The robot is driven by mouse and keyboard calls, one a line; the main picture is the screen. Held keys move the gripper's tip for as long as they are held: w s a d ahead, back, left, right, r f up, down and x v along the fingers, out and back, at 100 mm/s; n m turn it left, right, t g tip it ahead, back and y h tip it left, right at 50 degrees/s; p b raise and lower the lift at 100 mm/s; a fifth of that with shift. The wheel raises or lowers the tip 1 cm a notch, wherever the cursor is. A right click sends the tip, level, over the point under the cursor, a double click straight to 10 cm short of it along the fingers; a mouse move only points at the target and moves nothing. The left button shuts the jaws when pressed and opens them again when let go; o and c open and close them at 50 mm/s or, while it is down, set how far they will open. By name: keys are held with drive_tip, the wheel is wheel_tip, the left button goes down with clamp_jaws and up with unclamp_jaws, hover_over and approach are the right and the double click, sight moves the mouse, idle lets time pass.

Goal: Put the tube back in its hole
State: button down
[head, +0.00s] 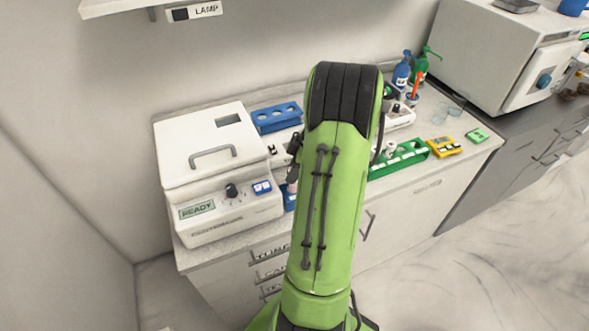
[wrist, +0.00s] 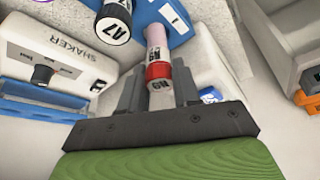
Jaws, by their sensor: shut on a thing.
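In the wrist view my gripper (wrist: 158,92) is shut on a tube with a red cap (wrist: 158,72) and a pale pink body (wrist: 155,36). The cap sits between the two fingers and the body points away from me toward a blue rack (wrist: 178,22). I cannot tell whether the tube's far end touches the rack. A black-capped tube marked A7 (wrist: 113,24) stands beside it, close to the held tube. In the head view my arm hides the held tube and most of the gripper; a blue rack with holes (head: 277,118) shows left of the arm.
A white device marked READY (head: 216,180) stands left of the arm. A white shaker (wrist: 65,65) is at left in the wrist view. A green rack (head: 408,156), a yellow device (head: 445,147) and bottles (head: 402,70) stand right of the arm. The counter's right front is partly clear.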

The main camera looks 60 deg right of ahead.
drive_tip(key=shift+f+b, duration=1.1)
drive_tip(key=shift+f, duration=0.2)
drive_tip(key=c, duration=0.7)
unclamp_jaws()
drive_tip(key=shift+c, duration=0.2)
drive_tip(key=shift+r, duration=0.15)
drive_tip(key=p+v, duration=0.4)
drive_tip(key=v, duration=1.1)
drive_tip(key=shift+r, duration=0.3)
drive_tip(key=shift+s, duration=0.1)
